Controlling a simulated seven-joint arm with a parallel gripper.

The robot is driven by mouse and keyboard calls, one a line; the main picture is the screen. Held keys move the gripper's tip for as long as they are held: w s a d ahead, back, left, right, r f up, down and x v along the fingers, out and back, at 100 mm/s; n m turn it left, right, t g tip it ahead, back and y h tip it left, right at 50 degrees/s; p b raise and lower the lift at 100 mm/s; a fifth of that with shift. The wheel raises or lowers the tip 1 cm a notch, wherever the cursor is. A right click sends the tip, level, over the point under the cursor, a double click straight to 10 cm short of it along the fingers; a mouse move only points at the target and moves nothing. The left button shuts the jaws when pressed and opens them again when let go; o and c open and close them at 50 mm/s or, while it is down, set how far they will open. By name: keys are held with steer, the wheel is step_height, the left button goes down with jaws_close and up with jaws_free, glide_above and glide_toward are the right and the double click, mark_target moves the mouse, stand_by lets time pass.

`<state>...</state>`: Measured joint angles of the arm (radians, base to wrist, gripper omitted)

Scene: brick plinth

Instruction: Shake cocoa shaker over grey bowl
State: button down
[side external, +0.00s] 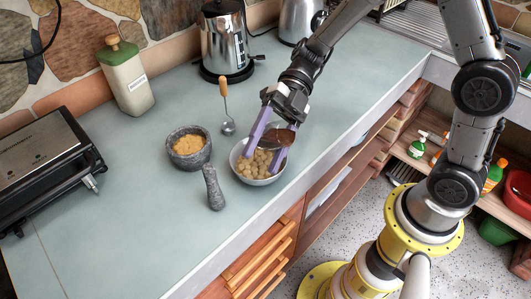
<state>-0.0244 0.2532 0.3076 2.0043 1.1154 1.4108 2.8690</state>
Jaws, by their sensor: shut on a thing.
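The grey bowl (240,172) stands on the counter near its front edge and holds several pale, tan, roundish pieces. My gripper (262,162) reaches down over the bowl with its purple fingers on either side of a small brown thing (277,138), apparently the cocoa shaker. It is shut on this thing, which sits at the bowl's back right rim, partly covered by the fingers. Its openings and exact tilt cannot be made out. No falling powder can be seen.
Counter at front left is clear.

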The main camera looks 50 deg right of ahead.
mark_target(268, 129)
stand_by(0.3)
steer(key=shift+s+a+r+n+t, duration=0.1)
steer(key=shift+r+n+t, duration=0.05)
steer(key=shift+n+t, duration=0.6)
steer(key=n+t, duration=0.2)
steer(key=shift+n, duration=0.35)
steer(key=shift+w+r+n+t, duration=0.2)
steer(key=shift+w+n+t, duration=0.1)
steer(key=shift+n+t, duration=0.3)
steer(key=shift+w+r+n+t, duration=0.15)
steer(key=shift+w+n+t, duration=0.15)
steer(key=shift+n+t, duration=0.3)
step_height(268, 129, up, 3)
steer(key=n+t, duration=0.2)
steer(key=n, duration=0.1)
steer(key=n+t+y, duration=0.1)
steer(key=n+t, duration=0.1)
steer(key=t, duration=0.1)
steer(key=shift+w+f+n, duration=0.15)
steer(key=shift+f+n, duration=0.05)
steer(key=shift+n, duration=0.2)
steer(key=r+n+t+y, duration=0.1)
steer(key=n, duration=0.1)
steer(key=s+r+n+t+y, duration=0.1)
steer(key=n, duration=0.1)
steer(key=shift+n, duration=0.4)
